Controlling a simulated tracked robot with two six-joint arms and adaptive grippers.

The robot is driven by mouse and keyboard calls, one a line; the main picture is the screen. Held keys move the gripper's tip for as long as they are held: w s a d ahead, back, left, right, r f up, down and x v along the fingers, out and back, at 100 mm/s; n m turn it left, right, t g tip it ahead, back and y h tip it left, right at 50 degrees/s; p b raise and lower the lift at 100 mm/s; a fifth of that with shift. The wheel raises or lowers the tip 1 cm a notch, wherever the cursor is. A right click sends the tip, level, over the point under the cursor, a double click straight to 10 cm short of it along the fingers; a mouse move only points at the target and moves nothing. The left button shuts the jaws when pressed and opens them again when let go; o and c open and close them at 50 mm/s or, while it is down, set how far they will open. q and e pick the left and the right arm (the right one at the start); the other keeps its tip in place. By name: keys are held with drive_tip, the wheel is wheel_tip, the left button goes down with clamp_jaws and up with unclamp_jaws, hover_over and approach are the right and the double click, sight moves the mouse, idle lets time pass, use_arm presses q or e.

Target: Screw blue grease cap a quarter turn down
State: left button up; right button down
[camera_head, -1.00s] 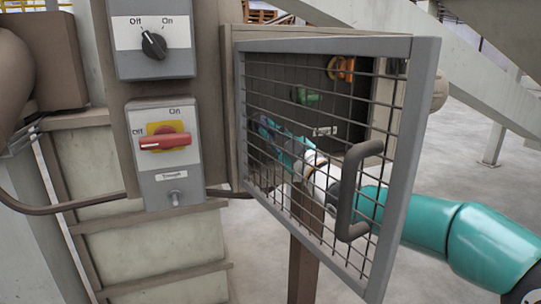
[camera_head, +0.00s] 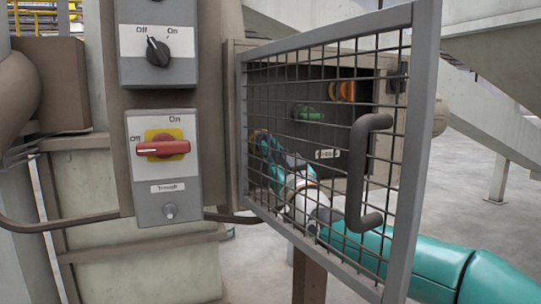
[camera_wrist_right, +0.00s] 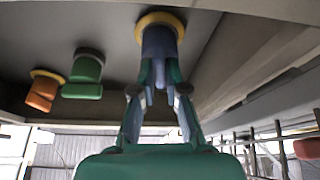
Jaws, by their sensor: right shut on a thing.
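The blue grease cap (camera_wrist_right: 160,45) sits at a yellow collar on the dark panel in the right wrist view. My right gripper (camera_wrist_right: 160,76) is shut on it, with one finger on each side of its lower part. In the head view my right gripper (camera_head: 266,148) shows through the wire mesh, at the left side of the box interior. I cannot make out the blue cap clearly there. My left gripper is not in view.
A green cap (camera_head: 308,114) and an orange cap (camera_head: 345,91) sit beside it on the panel. The open mesh door (camera_head: 427,120) with its handle (camera_head: 362,170) stands in front of my right arm. Switch boxes with a black knob (camera_head: 158,51) and red handle (camera_head: 163,149) are at left.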

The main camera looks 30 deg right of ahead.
drive_tip(key=shift+w+a+f, duration=0.1)
drive_tip(key=shift+f, duration=0.25)
drive_tip(key=c, duration=1.2)
unclamp_jaws()
drive_tip(key=shift+r, duration=0.2)
drive_tip(key=v, duration=1.2)
